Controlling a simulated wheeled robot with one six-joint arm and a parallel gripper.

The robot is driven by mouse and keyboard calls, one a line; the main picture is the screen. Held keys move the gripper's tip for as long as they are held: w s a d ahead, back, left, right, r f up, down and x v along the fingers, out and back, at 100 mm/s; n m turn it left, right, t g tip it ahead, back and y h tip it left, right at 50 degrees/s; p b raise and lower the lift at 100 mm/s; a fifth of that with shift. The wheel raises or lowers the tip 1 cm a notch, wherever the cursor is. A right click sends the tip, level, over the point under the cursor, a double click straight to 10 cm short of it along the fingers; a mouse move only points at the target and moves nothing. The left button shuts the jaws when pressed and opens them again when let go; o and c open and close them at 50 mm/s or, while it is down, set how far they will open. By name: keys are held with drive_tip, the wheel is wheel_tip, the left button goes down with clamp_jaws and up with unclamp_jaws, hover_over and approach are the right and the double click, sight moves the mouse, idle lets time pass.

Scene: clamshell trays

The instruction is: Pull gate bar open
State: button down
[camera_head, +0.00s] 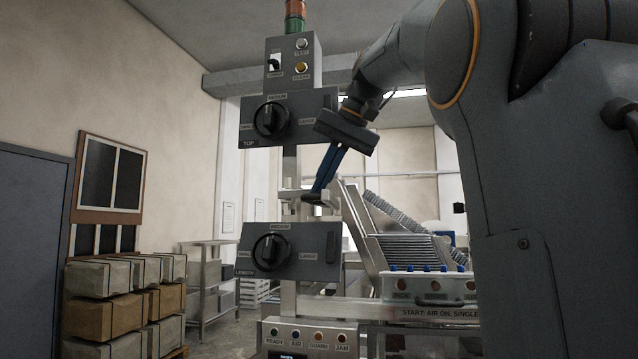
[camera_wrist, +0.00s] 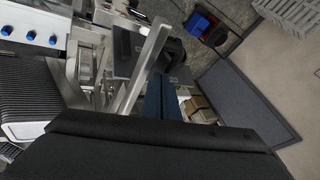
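My gripper (camera_head: 318,188) hangs from the wrist with its two blue fingers slanting down and left. In the wrist view the fingers (camera_wrist: 160,97) lie side by side with almost no gap, so they look shut. Their tips are close to a pale bracket (camera_head: 292,195) on the metal post, between two dark dial panels. A small dark piece shows at the tips; whether the fingers touch or hold it is unclear. No part is clearly marked as the gate bar. A slanted pale metal bar (camera_wrist: 146,62) runs just left of the fingers in the wrist view.
The TOP dial panel (camera_head: 290,118) is above my fingers and the LENGTH dial panel (camera_head: 290,252) below. A sloped conveyor (camera_head: 400,246) stands to the right. Stacked boxes (camera_head: 98,277) and a metal rack (camera_head: 207,279) are at left.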

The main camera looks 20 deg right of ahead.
drive_tip(key=p+v, duration=0.6)
drive_tip(key=v, duration=0.4)
drive_tip(key=shift+s+a+p, duration=0.15)
drive_tip(key=shift+a+p, duration=0.1)
drive_tip(key=shift+p, duration=0.05)
